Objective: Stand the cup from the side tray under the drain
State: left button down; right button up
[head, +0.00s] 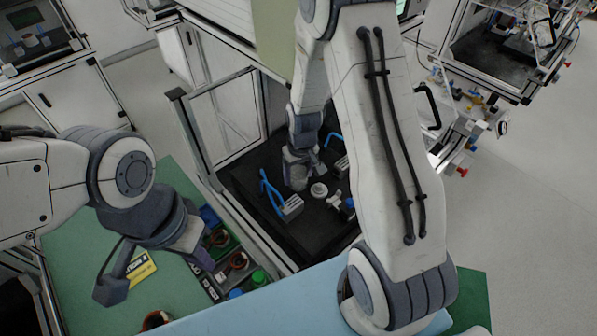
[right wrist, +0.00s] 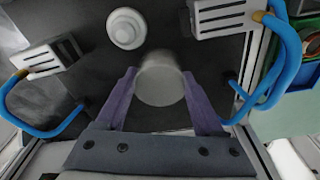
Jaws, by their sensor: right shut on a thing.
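A grey round cup (right wrist: 160,82) sits between the purple fingers of my right gripper (right wrist: 158,76) in the right wrist view. The fingers press on its two sides. In the head view my right gripper (head: 298,172) is low inside the dark-floored enclosure, and the cup is hard to make out there. A white round fitting (right wrist: 125,28) lies just beyond the cup, apart from it; it also shows in the head view (head: 319,190). I cannot tell whether it is the drain. My left gripper (head: 203,260) is over the green bench, its jaw opening unclear.
Grey blocks with blue hoses (right wrist: 222,16) (right wrist: 38,60) flank the cup. The enclosure's metal frame (head: 190,135) stands left of my right arm. Parts trays (head: 240,285) with coils and coloured caps lie on the green bench (head: 85,235). My right arm hides much of the enclosure.

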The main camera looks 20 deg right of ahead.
jog(key=shift+f, duration=0.1)
jog(key=shift+f, duration=0.15)
jog(key=o, duration=1.3)
